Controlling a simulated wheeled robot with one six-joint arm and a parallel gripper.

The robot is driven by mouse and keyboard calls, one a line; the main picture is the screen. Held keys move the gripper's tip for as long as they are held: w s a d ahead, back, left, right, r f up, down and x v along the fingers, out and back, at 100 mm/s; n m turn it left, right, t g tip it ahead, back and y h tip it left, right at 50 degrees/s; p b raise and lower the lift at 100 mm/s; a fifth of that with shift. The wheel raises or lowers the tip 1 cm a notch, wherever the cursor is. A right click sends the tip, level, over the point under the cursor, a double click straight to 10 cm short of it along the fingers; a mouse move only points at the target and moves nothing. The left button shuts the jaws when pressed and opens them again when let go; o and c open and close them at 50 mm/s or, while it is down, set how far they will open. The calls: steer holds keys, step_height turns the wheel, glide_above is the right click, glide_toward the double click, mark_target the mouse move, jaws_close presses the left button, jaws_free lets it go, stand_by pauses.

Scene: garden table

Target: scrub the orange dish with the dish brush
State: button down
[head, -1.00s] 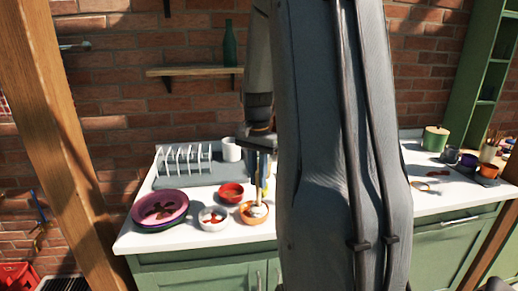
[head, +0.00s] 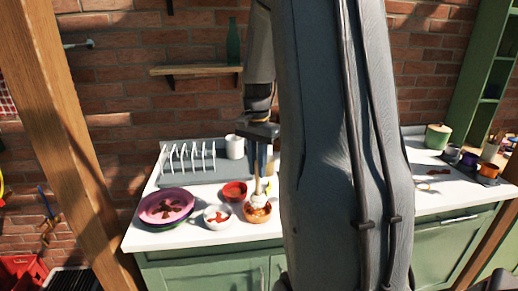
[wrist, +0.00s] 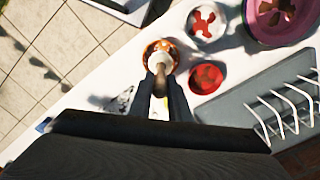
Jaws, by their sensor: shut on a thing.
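The orange dish (head: 257,213) stands on the white counter near its front edge. Reddish-brown marks show inside it. My gripper (head: 261,150) is above it, shut on the upright handle of the dish brush (head: 258,199). The pale brush head is down in the dish, though I cannot tell how firmly it touches the bottom. In the wrist view, my gripper (wrist: 163,84) points at the orange dish (wrist: 160,46), and the brush (wrist: 159,64) covers part of its inside.
A white bowl (head: 217,224) with red marks, a red bowl (head: 234,191) and stacked pink and dark plates (head: 166,207) stand left of the dish. A grey drying rack (head: 193,162) and a white mug (head: 234,146) are behind. Orange and purple cups are far right.

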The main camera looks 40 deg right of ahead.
steer(key=shift+r+p, duration=1.7)
steer(key=shift+r, duration=0.75)
steer(key=shift+s, duration=0.1)
